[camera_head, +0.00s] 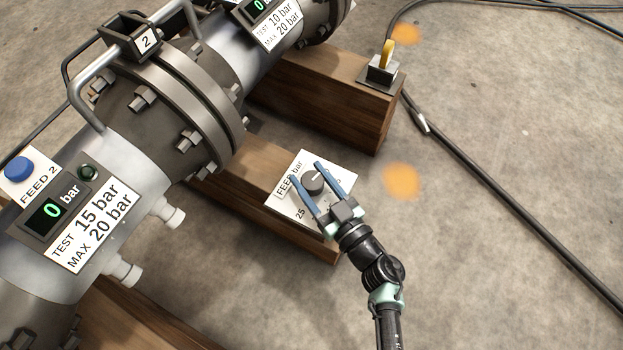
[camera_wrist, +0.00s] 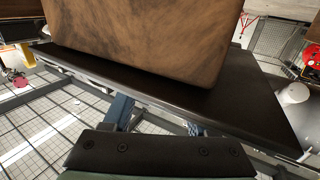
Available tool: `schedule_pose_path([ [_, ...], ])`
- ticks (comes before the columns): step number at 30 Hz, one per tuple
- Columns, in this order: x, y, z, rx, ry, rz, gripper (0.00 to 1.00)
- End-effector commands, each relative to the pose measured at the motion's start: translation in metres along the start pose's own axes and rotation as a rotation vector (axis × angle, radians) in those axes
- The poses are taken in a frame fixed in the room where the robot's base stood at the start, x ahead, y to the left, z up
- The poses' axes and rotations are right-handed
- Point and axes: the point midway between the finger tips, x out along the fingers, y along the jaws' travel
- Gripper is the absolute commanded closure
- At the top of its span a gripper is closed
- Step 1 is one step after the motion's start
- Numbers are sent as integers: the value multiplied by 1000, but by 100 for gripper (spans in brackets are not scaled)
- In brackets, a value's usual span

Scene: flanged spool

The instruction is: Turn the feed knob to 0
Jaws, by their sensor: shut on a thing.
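The feed knob (camera_head: 313,183) is a round grey knob on a white dial plate (camera_head: 285,193) marked "FEED bar", with 25 readable near its lower corner. My gripper (camera_head: 318,171) reaches in from the lower right, its two blue fingers on either side of the knob, shut on it. The fingers and wrist cover part of the scale, so I cannot tell which number the knob points to. In the wrist view the blue fingers (camera_wrist: 157,118) go behind a dark plate edge (camera_wrist: 150,90), and the knob is hidden.
The flanged spool (camera_head: 170,100) lies on wooden beams (camera_head: 325,100) at the left. Its display (camera_head: 50,212) reads 0 bar, beside a blue FEED 2 button (camera_head: 19,169). A yellow-handled switch (camera_head: 384,62) sits on the far beam. A black cable (camera_head: 500,195) crosses open concrete at right.

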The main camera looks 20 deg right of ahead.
Motion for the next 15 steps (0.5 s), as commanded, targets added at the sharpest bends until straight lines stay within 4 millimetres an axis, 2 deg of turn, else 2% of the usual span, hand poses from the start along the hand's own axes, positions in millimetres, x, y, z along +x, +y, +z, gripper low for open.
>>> schedule_pose_path([
  [1,-1,-1,5,-3,-2,-28,98],
  [15,-2,-1,3,0,-3,-144,98],
])
